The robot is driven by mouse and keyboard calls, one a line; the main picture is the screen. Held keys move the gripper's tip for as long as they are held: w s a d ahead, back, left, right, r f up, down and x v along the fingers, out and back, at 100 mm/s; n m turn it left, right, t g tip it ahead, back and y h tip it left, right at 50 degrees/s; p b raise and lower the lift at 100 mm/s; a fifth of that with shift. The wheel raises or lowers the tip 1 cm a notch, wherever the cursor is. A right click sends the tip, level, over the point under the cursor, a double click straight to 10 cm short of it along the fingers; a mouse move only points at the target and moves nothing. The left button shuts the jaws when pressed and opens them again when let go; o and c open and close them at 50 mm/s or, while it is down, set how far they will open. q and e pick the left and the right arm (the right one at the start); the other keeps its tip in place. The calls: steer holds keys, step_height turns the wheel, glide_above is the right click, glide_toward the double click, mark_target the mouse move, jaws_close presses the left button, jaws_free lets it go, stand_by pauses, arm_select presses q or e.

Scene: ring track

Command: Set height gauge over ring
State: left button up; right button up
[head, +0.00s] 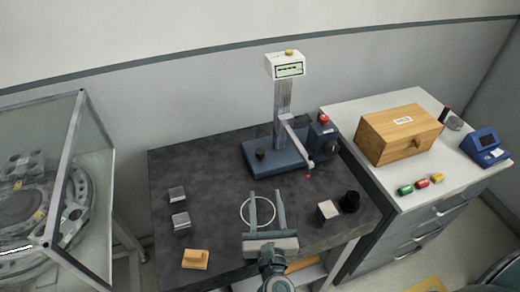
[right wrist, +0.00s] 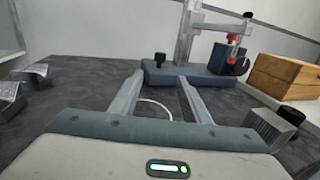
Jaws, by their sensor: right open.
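The height gauge has a blue base (head: 290,164), a grey column and a white display head (head: 287,66) with a yellow knob. It stands upright at the back of the dark worktop. Its arm reaches out to the right with a red-tipped probe. The thin pale ring (head: 241,212) lies on the worktop in front of the gauge, apart from its base. My right gripper (head: 266,194) is open and empty, its fingers reaching over the ring and hiding part of it. In the right wrist view the ring (right wrist: 157,102) shows between the fingers, with the gauge base (right wrist: 212,78) beyond. My left gripper is not in view.
Two metal blocks (head: 181,221) and a tan block (head: 195,259) are at the left. Another metal block (head: 327,211) and a black cylinder (head: 349,201) are at the right. A wooden box (head: 400,134) sits on the right cabinet. A glass-sided machine (head: 90,165) stands left.

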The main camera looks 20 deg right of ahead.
mark_target(261, 158)
steer(key=shift+s+r, duration=0.1)
steer(key=shift+s, duration=0.05)
steer(key=shift+p+x, duration=0.35)
steer(key=shift+x, duration=0.6)
steer(key=p+x, duration=0.3)
steer(key=x, duration=1.2)
steer(key=shift+w+d, duration=0.1)
steer(key=shift+w, duration=0.25)
steer(key=shift+c, duration=0.3)
